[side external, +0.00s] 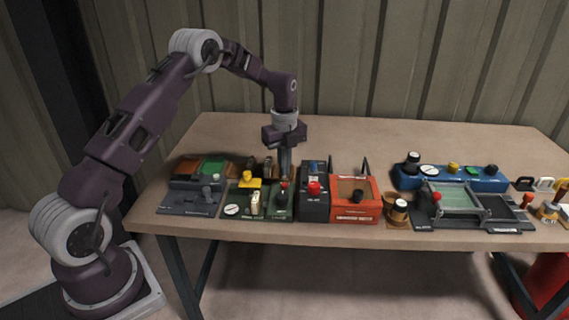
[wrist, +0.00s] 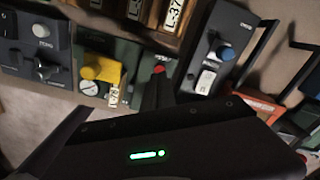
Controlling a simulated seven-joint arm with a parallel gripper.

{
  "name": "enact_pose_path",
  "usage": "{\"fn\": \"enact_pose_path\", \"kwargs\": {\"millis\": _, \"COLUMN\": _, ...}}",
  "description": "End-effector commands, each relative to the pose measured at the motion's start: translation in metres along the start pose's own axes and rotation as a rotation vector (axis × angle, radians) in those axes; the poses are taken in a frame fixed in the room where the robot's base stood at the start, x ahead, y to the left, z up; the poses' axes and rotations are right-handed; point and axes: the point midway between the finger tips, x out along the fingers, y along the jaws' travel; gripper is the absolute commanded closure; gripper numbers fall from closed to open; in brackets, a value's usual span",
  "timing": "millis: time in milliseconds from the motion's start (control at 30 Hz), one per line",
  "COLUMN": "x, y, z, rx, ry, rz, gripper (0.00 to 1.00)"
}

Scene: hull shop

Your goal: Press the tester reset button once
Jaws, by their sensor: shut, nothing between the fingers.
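My gripper (side external: 285,172) points down over the back of the green panel (side external: 272,207), fingers together and empty. In the wrist view its dark housing with a green light fills the bottom, and the fingertips are hard to make out.
An orange box (side external: 352,214) with a black knob stands right of the dark box. The back of the table (side external: 370,138) is clear.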

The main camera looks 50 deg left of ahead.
Motion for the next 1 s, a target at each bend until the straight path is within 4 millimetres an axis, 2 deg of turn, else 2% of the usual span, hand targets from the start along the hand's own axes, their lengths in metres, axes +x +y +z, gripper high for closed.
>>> {"fn": "enact_pose_path", "kwargs": {"millis": 1000, "x": 0.035, "y": 0.000, "z": 0.000, "rx": 0.000, "ry": 0.001, "rz": 0.002, "gripper": 1.00}}
